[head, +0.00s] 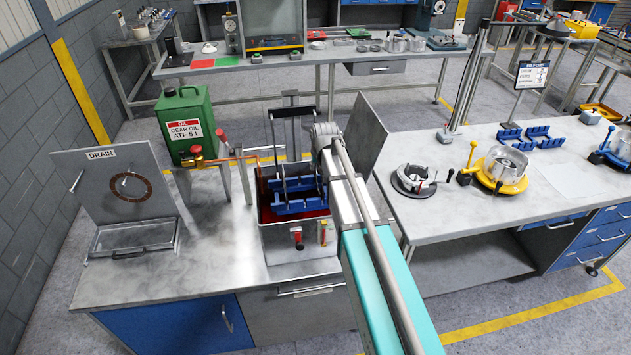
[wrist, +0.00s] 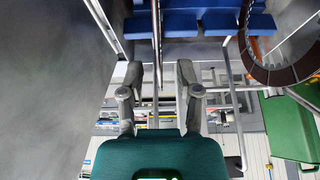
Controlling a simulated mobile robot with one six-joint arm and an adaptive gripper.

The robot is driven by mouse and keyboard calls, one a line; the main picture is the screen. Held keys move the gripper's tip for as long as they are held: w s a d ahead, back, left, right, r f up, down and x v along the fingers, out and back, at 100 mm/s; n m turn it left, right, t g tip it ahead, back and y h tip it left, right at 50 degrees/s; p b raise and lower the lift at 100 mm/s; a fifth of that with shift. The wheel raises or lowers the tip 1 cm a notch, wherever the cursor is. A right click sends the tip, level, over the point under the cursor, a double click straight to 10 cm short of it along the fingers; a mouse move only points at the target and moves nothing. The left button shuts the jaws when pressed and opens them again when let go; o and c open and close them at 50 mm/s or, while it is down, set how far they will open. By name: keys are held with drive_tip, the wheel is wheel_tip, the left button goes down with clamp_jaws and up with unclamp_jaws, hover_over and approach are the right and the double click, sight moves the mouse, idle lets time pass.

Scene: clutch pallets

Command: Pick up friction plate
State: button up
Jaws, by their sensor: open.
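A brown toothed friction ring (head: 114,187) shows against the upright board of the drain station in the head view. A brown ring (wrist: 258,70) also shows at the right of the wrist view, cut by the frame edge. My gripper (wrist: 155,72) is open, with its two grey fingers apart. A thin dark upright strip (wrist: 156,50) runs between the fingers; I cannot tell whether it is a plate seen edge-on or a rod. A blue rack (head: 298,206) with a black frame sits in the oil tank. The head view hides the gripper behind my arm.
The metal tank (head: 300,258) holds red fluid. A green oil can (head: 187,128) stands behind it, near a brass tap and pipe. An upright grey panel (head: 365,135) is close to my arm on the right. The bench (head: 225,225) between drain tray and tank is clear.

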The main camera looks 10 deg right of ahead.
clamp_jaws()
drive_tip(key=shift+r, duration=0.15)
idle(0.4)
wheel_tip(320, 180, up, 3)
drive_tip(key=p, duration=0.3)
drive_tip(key=shift+f, duration=0.2)
drive_tip(key=s+d+r+p, duration=0.8)
drive_tip(key=s+r+p, duration=0.2)
drive_tip(key=s, duration=0.1)
drive_tip(key=shift+s, duration=0.2)
idle(0.4)
